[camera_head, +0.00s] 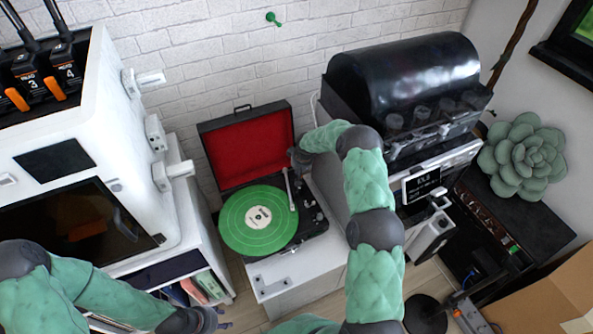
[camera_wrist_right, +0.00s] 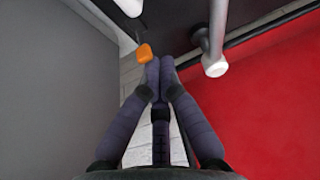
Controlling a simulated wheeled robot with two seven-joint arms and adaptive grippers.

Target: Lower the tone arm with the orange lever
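The record player (camera_head: 314,219) stands open, with a red-lined lid (camera_head: 250,150) and a green record (camera_head: 240,222) on it. The pale tone arm (camera_head: 290,192) lies along the record's right edge; I cannot tell its height. My right gripper (camera_head: 297,160) is at the back right of the player, partly hidden by its arm. In the right wrist view its fingertips (camera_wrist_right: 161,66) are together, just beside the orange lever tip (camera_wrist_right: 145,52); contact is unclear. A white-ended cylinder (camera_wrist_right: 215,67) is right of them. My left gripper (camera_head: 208,319) is low left, away from the player.
A white cabinet (camera_head: 285,275) bears the player. A large white machine (camera_head: 95,135) stands on the left. A black-domed machine (camera_head: 405,80) stands close on the right of my right arm. A brick wall (camera_head: 225,45) is behind.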

